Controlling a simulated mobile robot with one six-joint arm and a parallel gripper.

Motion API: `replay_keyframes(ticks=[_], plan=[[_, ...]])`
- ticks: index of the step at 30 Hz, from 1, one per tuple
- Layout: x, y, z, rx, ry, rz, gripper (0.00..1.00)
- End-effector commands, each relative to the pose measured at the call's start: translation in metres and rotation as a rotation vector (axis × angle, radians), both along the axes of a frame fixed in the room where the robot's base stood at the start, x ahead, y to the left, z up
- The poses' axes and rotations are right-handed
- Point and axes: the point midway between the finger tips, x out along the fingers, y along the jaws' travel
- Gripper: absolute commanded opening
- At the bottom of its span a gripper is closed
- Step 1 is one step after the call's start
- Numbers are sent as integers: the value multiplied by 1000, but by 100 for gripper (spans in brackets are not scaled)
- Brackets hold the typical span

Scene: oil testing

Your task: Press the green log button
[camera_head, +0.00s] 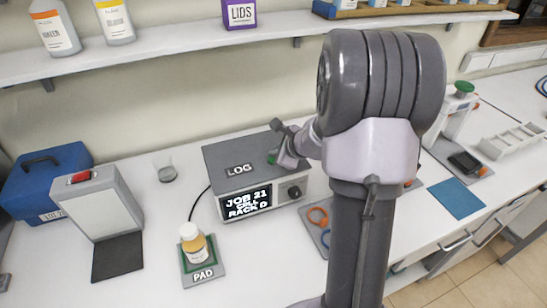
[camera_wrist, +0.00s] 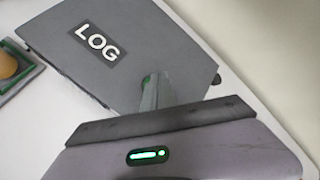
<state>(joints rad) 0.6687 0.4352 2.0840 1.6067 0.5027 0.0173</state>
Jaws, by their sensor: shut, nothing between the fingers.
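A jar with amber contents (camera_head: 194,244) stands on the PAD (camera_head: 203,277) at the front left of the box. A small clear cup (camera_head: 166,172), a grey device (camera_head: 96,203) and a blue case (camera_head: 45,185) are to the left. A shelf (camera_head: 160,47) runs above.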

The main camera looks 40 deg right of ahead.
Motion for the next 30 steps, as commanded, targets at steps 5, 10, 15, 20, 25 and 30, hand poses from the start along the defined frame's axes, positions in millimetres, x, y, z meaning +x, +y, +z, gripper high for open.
replay_keyframes(ticks=[5,10,15,20,25,30], plan=[[0,0,10,0,-1,-1,0],[0,0,9,0,-1,-1,0],[0,0,13,0,-1,-1,0],[0,0,30,-1,-1,0,0],[0,0,47,0,-1,-1,0],[0,0,61,0,-1,-1,0]])
